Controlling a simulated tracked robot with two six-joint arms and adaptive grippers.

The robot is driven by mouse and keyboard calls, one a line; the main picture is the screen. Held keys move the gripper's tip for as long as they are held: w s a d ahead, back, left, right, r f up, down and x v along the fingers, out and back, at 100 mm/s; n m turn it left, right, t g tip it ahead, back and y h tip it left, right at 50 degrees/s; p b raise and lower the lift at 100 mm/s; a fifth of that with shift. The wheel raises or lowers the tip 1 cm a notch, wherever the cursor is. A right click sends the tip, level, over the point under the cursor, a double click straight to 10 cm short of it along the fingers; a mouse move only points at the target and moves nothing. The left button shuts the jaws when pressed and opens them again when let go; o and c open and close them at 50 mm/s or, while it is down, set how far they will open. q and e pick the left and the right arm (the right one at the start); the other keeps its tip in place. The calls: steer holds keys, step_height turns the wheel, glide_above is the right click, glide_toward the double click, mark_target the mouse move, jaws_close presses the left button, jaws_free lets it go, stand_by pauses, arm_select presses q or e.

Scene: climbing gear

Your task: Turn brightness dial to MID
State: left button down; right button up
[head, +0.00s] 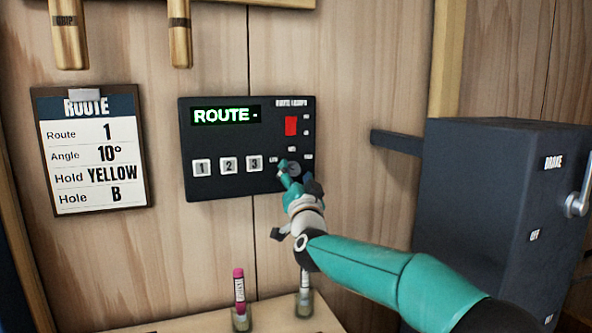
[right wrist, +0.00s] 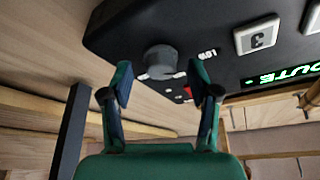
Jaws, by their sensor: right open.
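The brightness dial (head: 295,169) is a dark round knob at the lower right of the black control panel (head: 222,185), partly hidden by my right gripper in the head view. The right wrist view shows the dial (right wrist: 160,60) as a grey cylinder standing out from the panel, with small labels around it; one seems to read LOW. Its pointer setting cannot be made out. My right gripper (head: 289,179) is open in front of the dial. In the right wrist view its fingertips (right wrist: 162,82) lie on either side of the dial, with gaps between. My left gripper is not in view.
The panel has a red switch (head: 291,126), buttons 1, 2 and 3, and a display reading ROUTE -. A route card (head: 95,150) hangs at left. A dark BRAKE box (head: 480,190) stands at right. Pink (head: 239,288) and white markers stand on the ledge below.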

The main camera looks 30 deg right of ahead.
steer(key=shift+w, duration=0.1)
steer(key=shift+c, duration=0.2)
jaws_close()
